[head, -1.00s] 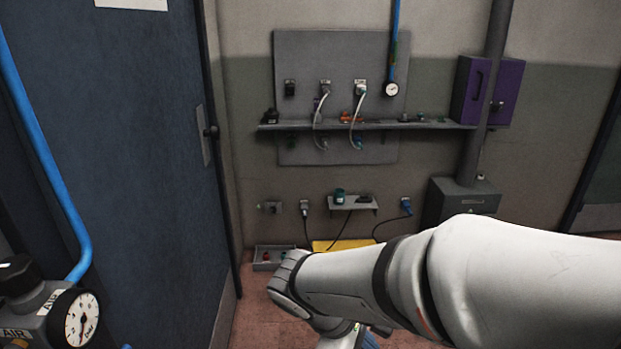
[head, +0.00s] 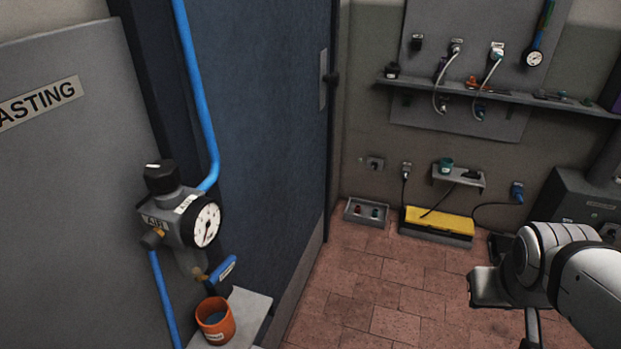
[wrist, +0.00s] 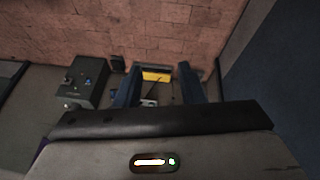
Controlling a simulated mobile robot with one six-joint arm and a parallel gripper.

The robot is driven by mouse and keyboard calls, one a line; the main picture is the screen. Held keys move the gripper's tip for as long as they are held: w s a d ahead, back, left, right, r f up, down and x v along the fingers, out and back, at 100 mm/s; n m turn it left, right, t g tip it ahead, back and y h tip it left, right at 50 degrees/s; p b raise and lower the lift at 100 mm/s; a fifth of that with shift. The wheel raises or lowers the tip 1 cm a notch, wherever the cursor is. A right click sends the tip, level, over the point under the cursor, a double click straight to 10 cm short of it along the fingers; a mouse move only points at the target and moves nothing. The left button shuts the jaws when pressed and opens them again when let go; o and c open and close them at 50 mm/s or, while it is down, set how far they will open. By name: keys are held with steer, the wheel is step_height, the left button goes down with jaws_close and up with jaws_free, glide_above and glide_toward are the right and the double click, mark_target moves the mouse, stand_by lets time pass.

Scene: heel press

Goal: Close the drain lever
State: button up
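The drain lever (head: 222,268) is a small blue handle with a pale label, under the air regulator (head: 180,215) in the head view. It slants up to the right from a brass-coloured valve (head: 199,276). An orange cup (head: 215,322) stands below it on a grey shelf (head: 255,309). My gripper shows in the wrist view (wrist: 160,80) with its two dark blue fingers apart and nothing between them. In the head view my arm is at the lower right, well away from the lever. The lever is not visible in the wrist view.
A blue air pipe (head: 195,90) runs up from the regulator beside a dark blue door (head: 265,130). A yellow-topped box (head: 440,221) and a grey tray (head: 366,212) sit by the back wall. The tiled floor (head: 370,285) between is clear.

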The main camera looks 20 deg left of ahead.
mark_target(231, 266)
steer(key=w+a+f+n+t+y+b, duration=0.1)
steer(key=w+a+n+t+y+b, duration=0.2)
steer(key=w+a+n+t+b, duration=0.45)
steer(key=w+a+n+g+y+b, duration=0.15)
steer(key=a+n+y, duration=0.5)
steer(key=a, duration=0.75)
steer(key=s+a+f+n+g+y+b, duration=0.1)
steer(key=s+a+n+g+y+b, duration=0.1)
steer(key=a, duration=0.6)
steer(key=s+a+f+n+g+y+b, duration=0.1)
steer(key=s+a+n+g+y+b, duration=0.1)
steer(key=s+a+n+g, duration=0.2)
steer(key=s+a+f+n+g+y+b, duration=0.2)
steer(key=s+a+n+g, duration=0.1)
steer(key=s+a+n, duration=0.5)
steer(key=shift+s+a+n+g+y, duration=0.2)
steer(key=shift+a+n, duration=0.4)
steer(key=shift+a, duration=0.4)
steer(key=shift+s+a+n+g+y, duration=0.1)
steer(key=shift+a+n+g+y, duration=0.1)
steer(key=shift+a+n, duration=0.6)
steer(key=shift+w+a, duration=0.1)
steer(key=shift+a, duration=0.5)
jaws_close()
